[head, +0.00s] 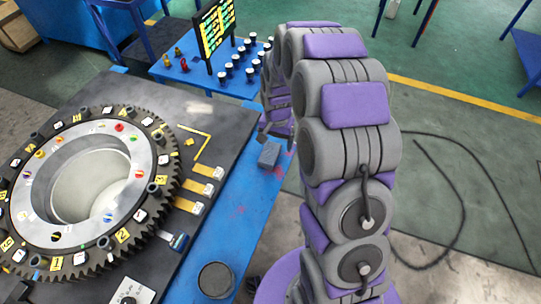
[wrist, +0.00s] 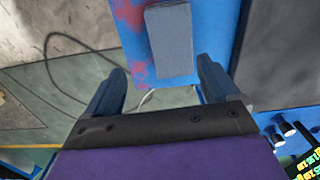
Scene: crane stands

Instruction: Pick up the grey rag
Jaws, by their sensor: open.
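The grey rag (head: 268,154) looks like a small folded rectangular block. It lies on the edge of the blue table (head: 225,225), right of the dark plate. In the wrist view the rag (wrist: 169,42) sits ahead of my gripper (wrist: 162,68), in line with the space between the two fingers. My gripper is open and empty. Its fingers stand apart on either side below the rag's near end, and I cannot tell the gap in depth.
A large toothed ring (head: 140,191) with a metal hub stands on the dark plate (head: 232,119) left of the rag. A small blue table (head: 233,84) behind holds several dark cylinders and a yellow-green panel (head: 214,29). A black cable (head: 462,215) lies on the floor at right.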

